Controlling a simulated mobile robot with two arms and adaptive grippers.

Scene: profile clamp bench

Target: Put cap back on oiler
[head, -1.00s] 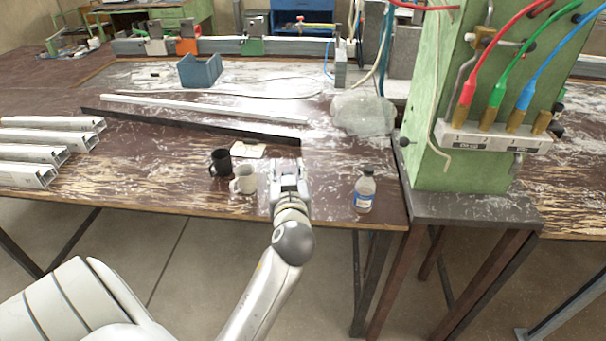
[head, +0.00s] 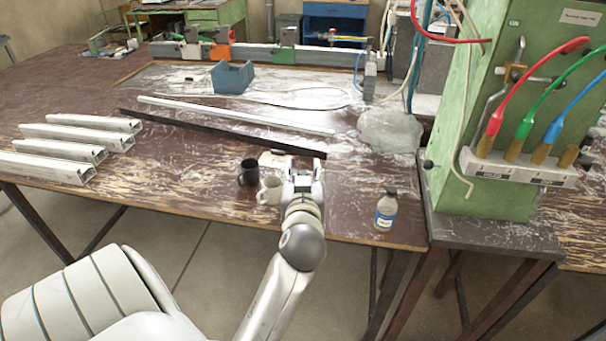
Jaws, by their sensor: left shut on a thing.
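My left gripper (head: 303,170) is over the front part of the bench, just right of the mugs. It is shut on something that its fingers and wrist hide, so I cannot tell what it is. A small clear bottle (head: 386,212) with a blue and white label and a greyish top stands upright near the front edge, to the right of the gripper and apart from it. I cannot make out a separate oiler or loose cap. My right gripper is not in view.
A black mug (head: 248,172) and a white mug (head: 269,190) stand close left of the gripper, by a pale card (head: 275,159). Metal profiles (head: 60,150) lie at left. A blue bin (head: 232,77) and crumpled clear plastic (head: 390,130) lie farther back. A green machine (head: 500,100) stands at right.

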